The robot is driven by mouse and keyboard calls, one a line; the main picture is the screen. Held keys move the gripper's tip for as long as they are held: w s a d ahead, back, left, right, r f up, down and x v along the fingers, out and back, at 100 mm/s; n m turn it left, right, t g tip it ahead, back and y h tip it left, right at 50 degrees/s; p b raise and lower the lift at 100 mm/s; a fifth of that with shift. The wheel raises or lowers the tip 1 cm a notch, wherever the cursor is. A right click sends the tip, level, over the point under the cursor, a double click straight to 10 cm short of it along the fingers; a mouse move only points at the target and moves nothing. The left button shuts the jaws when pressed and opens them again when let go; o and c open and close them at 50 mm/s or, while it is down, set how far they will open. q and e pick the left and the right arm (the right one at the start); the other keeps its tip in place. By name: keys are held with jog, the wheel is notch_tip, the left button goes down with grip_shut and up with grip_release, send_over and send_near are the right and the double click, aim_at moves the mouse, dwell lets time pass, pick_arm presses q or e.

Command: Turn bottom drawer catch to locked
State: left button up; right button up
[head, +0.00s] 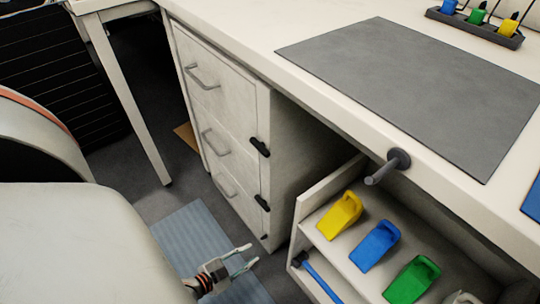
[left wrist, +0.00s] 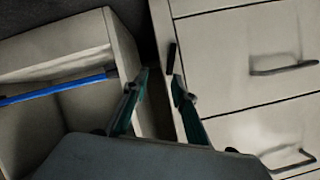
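A pale cabinet (head: 215,125) with three drawers stands under the bench. Dark catches sit along its right edge: a top one (head: 260,147), a middle one (head: 262,203) and a small-looking bottom one (head: 264,237). The top two slant outward across the edge. In the left wrist view, which looks upside down, the bottom catch (left wrist: 171,57) lies roughly along the drawer's side edge. The bottom drawer's handle (left wrist: 285,68) also shows there. My left gripper (head: 251,256) is low in front of the cabinet, open and empty. Its fingertips (left wrist: 160,75) are close to the bottom catch; contact cannot be told. My right gripper is not in view.
An open compartment (head: 306,208) right of the cabinet holds yellow (head: 340,215), blue (head: 375,246) and green (head: 412,280) scoop-like pieces and a blue rod (head: 322,281). A dark knob (head: 397,158) juts from the bench front. A blue-grey mat (head: 195,240) lies on the floor.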

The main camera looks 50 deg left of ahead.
aim_at(263, 238)
pick_arm(q)
jog(key=shift+n+y, duration=0.5)
jog(key=shift+n, duration=0.2)
jog(key=b+x, duration=0.1)
jog(key=x, duration=0.1)
jog(key=a+x, duration=0.1)
jog(key=x, duration=0.2)
jog(key=b+x, duration=0.1)
jog(key=x, duration=0.1)
jog(key=shift+w+a+b, duration=0.3)
jog(key=shift+w+b, duration=0.05)
jog(key=shift+w, duration=0.05)
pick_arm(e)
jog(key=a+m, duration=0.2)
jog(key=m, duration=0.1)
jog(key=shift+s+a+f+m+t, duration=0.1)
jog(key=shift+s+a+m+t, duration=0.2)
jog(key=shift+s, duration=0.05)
pick_arm(q)
jog(key=shift+r, duration=0.1)
grip_shut()
